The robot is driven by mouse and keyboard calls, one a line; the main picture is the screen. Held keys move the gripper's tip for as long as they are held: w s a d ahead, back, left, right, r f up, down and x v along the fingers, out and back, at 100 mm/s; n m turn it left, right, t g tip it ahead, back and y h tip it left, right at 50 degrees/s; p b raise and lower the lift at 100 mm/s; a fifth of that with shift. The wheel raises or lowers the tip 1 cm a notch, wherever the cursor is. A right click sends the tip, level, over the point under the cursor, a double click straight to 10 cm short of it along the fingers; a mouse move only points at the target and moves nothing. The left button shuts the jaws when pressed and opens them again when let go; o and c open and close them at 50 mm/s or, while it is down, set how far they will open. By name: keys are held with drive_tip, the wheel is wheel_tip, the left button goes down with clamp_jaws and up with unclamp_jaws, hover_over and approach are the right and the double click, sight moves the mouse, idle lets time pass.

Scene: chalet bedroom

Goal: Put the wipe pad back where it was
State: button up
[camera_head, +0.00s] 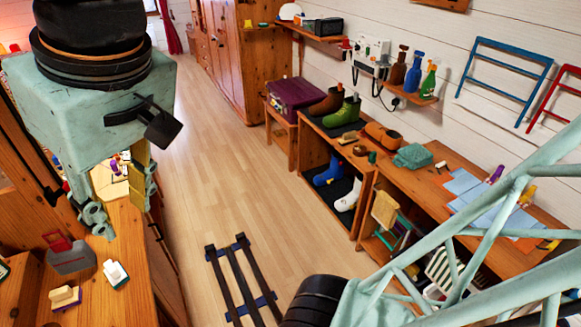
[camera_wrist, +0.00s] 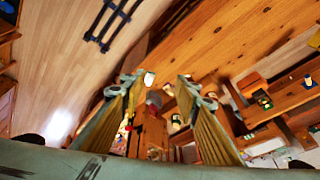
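My gripper (camera_head: 122,200) hangs above the wooden worktop at the left in the head view. In the wrist view my gripper (camera_wrist: 160,88) has its two fingers wide apart, with nothing held between them. I cannot tell for sure which thing is the wipe pad. A white block on a dark base (camera_head: 115,274) lies on the left worktop, below and apart from my gripper. A folded teal cloth (camera_head: 412,156) lies on the right-hand bench.
The left worktop (camera_head: 128,306) also bears a grey caddy with a red handle (camera_head: 69,254). A dark slatted rack (camera_head: 243,284) lies on the floor. The floor (camera_head: 225,160) between the worktop and the bench (camera_head: 440,180) is mostly clear. Boots stand on the bench shelves.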

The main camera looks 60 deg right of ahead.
drive_tip(key=s+d+r, duration=0.1)
drive_tip(key=s, duration=0.7)
drive_tip(key=shift+s+d, duration=0.15)
drive_tip(key=shift+d, duration=0.2)
drive_tip(key=shift+r, duration=0.1)
wheel_tip(320, 180, down, 10)
drive_tip(key=b, duration=1)
idle(0.9)
